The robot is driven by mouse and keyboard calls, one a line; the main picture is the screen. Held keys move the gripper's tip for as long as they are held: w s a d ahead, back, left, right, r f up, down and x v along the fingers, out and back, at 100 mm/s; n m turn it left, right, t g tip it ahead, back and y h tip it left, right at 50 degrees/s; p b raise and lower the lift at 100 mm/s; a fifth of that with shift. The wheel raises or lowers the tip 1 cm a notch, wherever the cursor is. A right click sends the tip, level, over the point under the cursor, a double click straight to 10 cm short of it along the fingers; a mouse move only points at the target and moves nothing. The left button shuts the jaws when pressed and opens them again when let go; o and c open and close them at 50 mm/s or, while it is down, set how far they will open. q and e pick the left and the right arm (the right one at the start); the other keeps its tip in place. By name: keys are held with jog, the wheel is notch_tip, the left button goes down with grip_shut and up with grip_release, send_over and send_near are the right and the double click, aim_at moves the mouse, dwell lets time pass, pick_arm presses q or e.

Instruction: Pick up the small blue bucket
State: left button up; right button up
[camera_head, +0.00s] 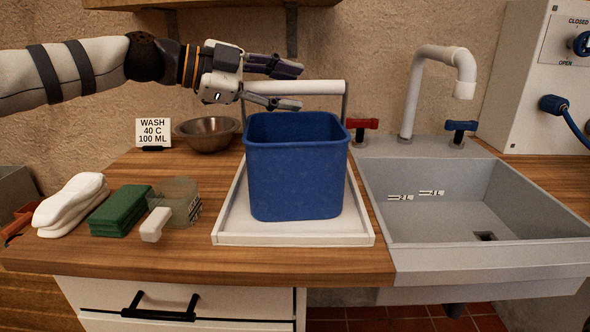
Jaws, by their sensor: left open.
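The small blue bucket (297,180) stands upright on a white tray (292,239) near the middle of the counter. A white bar (325,87) on grey uprights stands above its rim and appears to be its handle. My left gripper (300,86) reaches in from the left, open, at the left part of the bar. One finger shows above the bar and one below it, with the bar between them in the picture. I cannot tell whether either finger touches it. The right gripper does not show.
A metal bowl (207,134) and a wash sign (153,132) stand behind left. White cloths (71,203), green pads (119,211), a glass jar (180,199) and a white block (155,225) lie front left. A sink (470,210) with a tall faucet (414,95) is at right.

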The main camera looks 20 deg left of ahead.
pick_arm(q)
jog(key=shift+a, duration=0.1)
grip_shut()
jog(key=shift+r, duration=0.25)
